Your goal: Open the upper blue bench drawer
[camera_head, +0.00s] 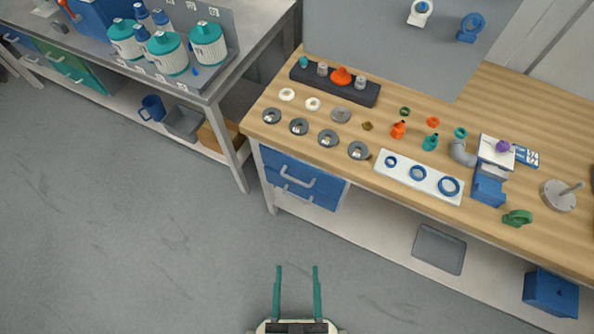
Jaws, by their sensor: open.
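The upper blue bench drawer (325,191) sits under the left end of the wooden workbench and looks closed. Its light grey bar handle (298,177) runs across its front. A lower blue drawer (320,203) with a similar handle (296,192) is directly below it. My gripper (297,268) is at the bottom middle of the head view, with two teal fingers spread apart and nothing between them. It is in front of the drawers and apart from both handles.
The wooden bench top (290,75) holds rings, fittings and a white strip (418,178). A bench leg (263,180) stands left of the drawers. A lower shelf (385,240) holds a grey tray (438,249) and a blue box (550,293). The grey floor (130,240) is clear.

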